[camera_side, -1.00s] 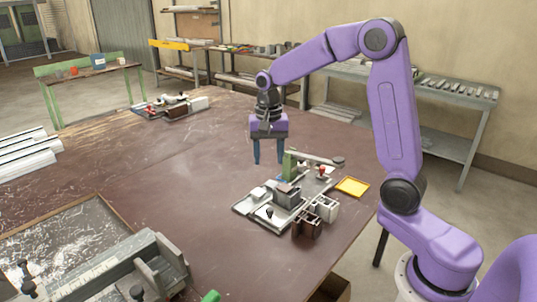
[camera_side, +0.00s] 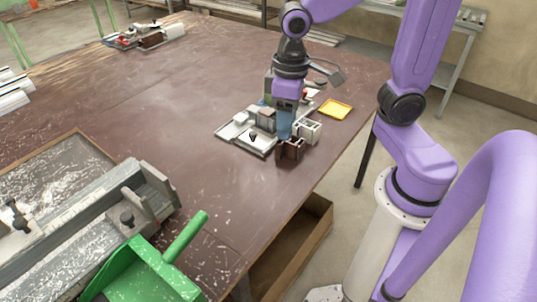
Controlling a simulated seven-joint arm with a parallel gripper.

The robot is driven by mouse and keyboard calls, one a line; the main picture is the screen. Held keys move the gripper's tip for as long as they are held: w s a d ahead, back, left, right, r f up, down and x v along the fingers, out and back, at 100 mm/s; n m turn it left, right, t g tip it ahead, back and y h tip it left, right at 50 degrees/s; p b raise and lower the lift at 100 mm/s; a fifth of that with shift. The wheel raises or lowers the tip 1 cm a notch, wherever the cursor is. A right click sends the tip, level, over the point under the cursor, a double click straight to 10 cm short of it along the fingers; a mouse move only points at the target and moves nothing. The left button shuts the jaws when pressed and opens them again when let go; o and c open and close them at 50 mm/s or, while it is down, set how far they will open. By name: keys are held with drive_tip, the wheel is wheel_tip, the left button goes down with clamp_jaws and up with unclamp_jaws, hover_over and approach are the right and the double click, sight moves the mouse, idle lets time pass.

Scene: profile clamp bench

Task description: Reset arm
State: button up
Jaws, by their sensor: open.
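My gripper (camera_side: 285,131) points down at the clamp fixture on the bench, with its blue fingers beside the brown and white profile pieces. The fixture's pale base plate (camera_side: 235,136) lies flat on the table and carries a grey block (camera_side: 266,120). A brown profile piece (camera_side: 291,151) and a white profile piece (camera_side: 307,130) stand at the fixture's front right edge. The fingers overlap one another in this view, and no piece is seen held between them. My wrist hides much of the fixture's rear, including most of its green bracket.
A yellow tray (camera_side: 335,109) lies right of the fixture. A second fixture (camera_side: 145,37) stands at the far left. The table's middle is clear.

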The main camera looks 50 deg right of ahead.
drive_tip(key=s+d+f+n, duration=0.1)
drive_tip(key=s+n, duration=0.7)
drive_tip(key=s, duration=0.3)
drive_tip(key=shift+s+d+f, duration=0.25)
drive_tip(key=shift+s+d, duration=0.05)
drive_tip(key=shift+s, duration=0.1)
idle(1.0)
